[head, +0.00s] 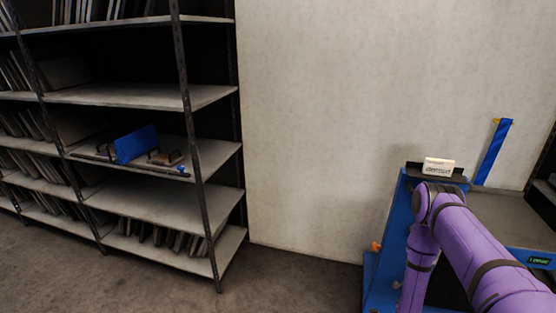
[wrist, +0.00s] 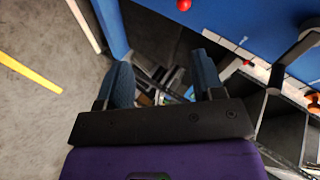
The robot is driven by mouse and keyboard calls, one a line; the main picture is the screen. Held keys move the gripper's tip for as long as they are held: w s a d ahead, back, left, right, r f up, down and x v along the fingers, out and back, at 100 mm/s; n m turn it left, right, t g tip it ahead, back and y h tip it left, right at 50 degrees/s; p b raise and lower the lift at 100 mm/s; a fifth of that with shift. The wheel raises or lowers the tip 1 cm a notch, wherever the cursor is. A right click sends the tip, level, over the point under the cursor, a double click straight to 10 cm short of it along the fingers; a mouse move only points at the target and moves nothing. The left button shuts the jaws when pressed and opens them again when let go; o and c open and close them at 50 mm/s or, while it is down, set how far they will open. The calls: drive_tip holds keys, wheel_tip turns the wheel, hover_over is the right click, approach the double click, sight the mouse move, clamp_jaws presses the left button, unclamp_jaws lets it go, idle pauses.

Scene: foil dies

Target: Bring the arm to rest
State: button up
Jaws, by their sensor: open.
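My purple arm reaches in from the lower right of the head view, bent at a joint in front of a blue machine (head: 397,215). The gripper's jaws do not show clearly in the head view. In the wrist view my gripper (wrist: 165,85) is open, with its two blue-grey fingers apart and nothing between them. Past the fingers are a dark gap and blue panels (wrist: 245,30), close by.
A metal shelf rack (head: 140,195) with several upright plates stands at the left, one level holding a blue plate (head: 137,144). A white labelled block (head: 438,167) sits on the machine. A blue strip (head: 493,152) stands behind. Floor between rack and machine is clear.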

drive_tip(key=w+a+r+n+y, duration=0.1)
drive_tip(key=w+r+n, duration=0.1)
drive_tip(key=w+r, duration=0.65)
drive_tip(key=w+a+r+n+y, duration=0.2)
drive_tip(key=w+r, duration=0.2)
drive_tip(key=r, duration=1)
drive_tip(key=s+a+r+n+g+y, duration=0.1)
drive_tip(key=a+r+n, duration=0.2)
drive_tip(key=r, duration=0.9)
drive_tip(key=s+a+r+n+y, duration=0.1)
drive_tip(key=a+r+n, duration=0.15)
drive_tip(key=r, duration=0.95)
drive_tip(key=s+a+r+n+g+y, duration=0.1)
drive_tip(key=s+a+r+n, duration=0.2)
drive_tip(key=s+r, duration=0.55)
drive_tip(key=s+a+r+n+g+y, duration=0.1)
drive_tip(key=s+a+r+n, duration=0.1)
drive_tip(key=s+r, duration=0.6)
drive_tip(key=s+r+n+g, duration=0.1)
drive_tip(key=s+r+n, duration=0.1)
drive_tip(key=s, duration=0.9)
drive_tip(key=s+a+r+n, duration=0.1)
drive_tip(key=s+r+n, duration=0.2)
drive_tip(key=s, duration=0.7)
wheel_tip(320, 180, up, 2)
drive_tip(key=shift+s+a+r+g, duration=0.25)
drive_tip(key=shift+s+a+g, duration=0.05)
drive_tip(key=shift+s+g, duration=0.1)
